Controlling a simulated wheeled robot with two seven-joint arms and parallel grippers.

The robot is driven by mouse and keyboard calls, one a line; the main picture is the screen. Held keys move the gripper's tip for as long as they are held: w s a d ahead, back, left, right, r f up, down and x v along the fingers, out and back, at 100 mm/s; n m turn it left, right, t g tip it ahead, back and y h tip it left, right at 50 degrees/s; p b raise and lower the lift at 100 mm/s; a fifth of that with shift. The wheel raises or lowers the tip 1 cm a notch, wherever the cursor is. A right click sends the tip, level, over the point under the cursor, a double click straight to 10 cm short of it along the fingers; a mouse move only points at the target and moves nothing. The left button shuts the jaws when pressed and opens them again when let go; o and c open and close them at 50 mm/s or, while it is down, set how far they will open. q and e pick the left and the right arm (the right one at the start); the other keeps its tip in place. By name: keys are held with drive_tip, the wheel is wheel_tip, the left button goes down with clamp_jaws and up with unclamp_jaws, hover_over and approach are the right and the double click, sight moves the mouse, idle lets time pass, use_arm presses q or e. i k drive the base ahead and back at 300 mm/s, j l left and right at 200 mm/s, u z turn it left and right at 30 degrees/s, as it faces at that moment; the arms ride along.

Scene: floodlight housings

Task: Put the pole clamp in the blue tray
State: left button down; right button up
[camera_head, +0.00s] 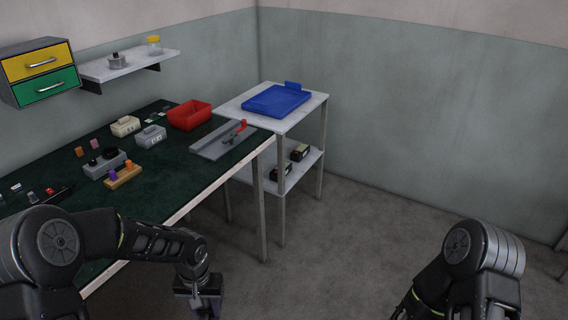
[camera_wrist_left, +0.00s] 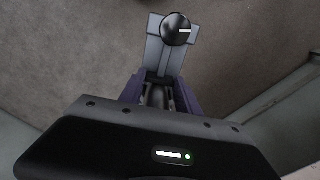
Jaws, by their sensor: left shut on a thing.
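My left gripper (camera_head: 198,296) hangs low at the bottom of the head view, off the front edge of the green-topped table. In the left wrist view, its purple fingers (camera_wrist_left: 160,92) are shut on a grey piece with a round black knob (camera_wrist_left: 177,30), which looks like the pole clamp. Floor shows behind it. In the head view the held piece is hard to make out. The blue tray (camera_head: 276,101) lies on the white top of a stand at the back and looks empty. My right arm shows at bottom right; its gripper is out of view.
The green-topped table (camera_head: 180,180) carries a red bin (camera_head: 189,115), a grey channel with a red-handled tool (camera_head: 222,139), and several small parts. The stand (camera_head: 308,112) adjoins its far end, with dark boxes on its lower shelf. Floor to the right is clear.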

sight(278, 102)
drive_tip(key=i+l+z, duration=0.15)
drive_tip(key=i+l, duration=0.2)
drive_tip(key=i, duration=0.75)
drive_tip(key=i+l+z, duration=0.2)
drive_tip(key=i, duration=0.9)
drive_tip(key=i+l+z, duration=0.15)
drive_tip(key=i, duration=0.95)
